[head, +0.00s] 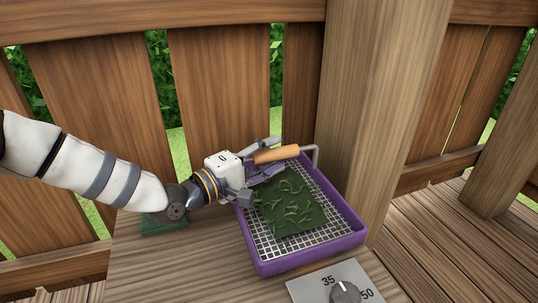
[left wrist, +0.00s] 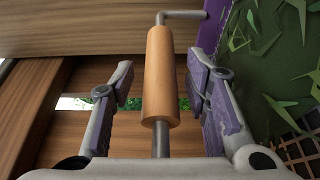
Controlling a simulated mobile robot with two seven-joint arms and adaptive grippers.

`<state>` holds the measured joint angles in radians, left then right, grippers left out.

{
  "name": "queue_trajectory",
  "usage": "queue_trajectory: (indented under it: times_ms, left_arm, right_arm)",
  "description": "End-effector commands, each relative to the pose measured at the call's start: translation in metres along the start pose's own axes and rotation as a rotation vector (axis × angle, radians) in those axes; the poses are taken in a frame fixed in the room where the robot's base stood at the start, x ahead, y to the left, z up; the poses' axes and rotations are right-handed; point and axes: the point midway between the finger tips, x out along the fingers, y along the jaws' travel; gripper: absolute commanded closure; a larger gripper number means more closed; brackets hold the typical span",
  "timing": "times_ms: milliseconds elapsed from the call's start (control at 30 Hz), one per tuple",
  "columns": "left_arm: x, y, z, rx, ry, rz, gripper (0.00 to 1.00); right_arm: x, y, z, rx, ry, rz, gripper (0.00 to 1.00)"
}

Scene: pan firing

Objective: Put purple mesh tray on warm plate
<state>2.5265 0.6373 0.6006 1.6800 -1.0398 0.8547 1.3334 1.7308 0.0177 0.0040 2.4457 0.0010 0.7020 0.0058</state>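The purple mesh tray (head: 318,255) sits on a wooden ledge, with a light wire mesh bottom and a dark green sheet of leaves (head: 289,208) on it. Its wooden handle (head: 276,154), on a bent metal rod, is at the far side. My left gripper (head: 270,157) is at this handle. In the left wrist view the handle (left wrist: 160,80) lies between the two open fingers, with a gap on each side. A grey panel with a dial (head: 336,284), marked 35 and 50, is at the bottom edge; I cannot tell whether it is the warm plate. My right gripper is not in view.
A thick wooden post (head: 385,90) stands close behind and right of the tray. A plank fence (head: 215,90) runs behind the ledge. A small green object (head: 163,224) lies under my left arm. Bare ledge (head: 190,265) is free left of the tray.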

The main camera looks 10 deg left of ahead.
Motion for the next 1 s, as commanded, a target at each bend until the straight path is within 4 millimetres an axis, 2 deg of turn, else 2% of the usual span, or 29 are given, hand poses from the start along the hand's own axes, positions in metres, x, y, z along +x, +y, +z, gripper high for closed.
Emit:
queue_trajectory:
  times_ms: [167,233,500,633,800,1000]
  left_arm:
    - [0.000,0.005,0.000,0.001,0.000,0.001,0.57]
    - [-0.011,0.005,-0.001,-0.001,0.002,0.000,0.57]
    - [-0.083,0.007,-0.001,0.000,0.004,0.001,0.57]
    - [-0.108,0.006,-0.001,0.001,0.002,0.001,0.57]
    - [-0.120,0.004,0.000,0.000,0.000,0.001,0.57]
    - [-0.120,0.003,0.000,0.000,0.000,0.000,0.57]
  right_arm:
    - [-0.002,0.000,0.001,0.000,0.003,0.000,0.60]
    - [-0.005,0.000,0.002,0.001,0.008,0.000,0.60]
    - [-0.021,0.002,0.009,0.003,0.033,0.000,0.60]
    - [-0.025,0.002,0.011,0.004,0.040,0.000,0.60]
    - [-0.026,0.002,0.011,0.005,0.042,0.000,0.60]
    - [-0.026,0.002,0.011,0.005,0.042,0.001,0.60]
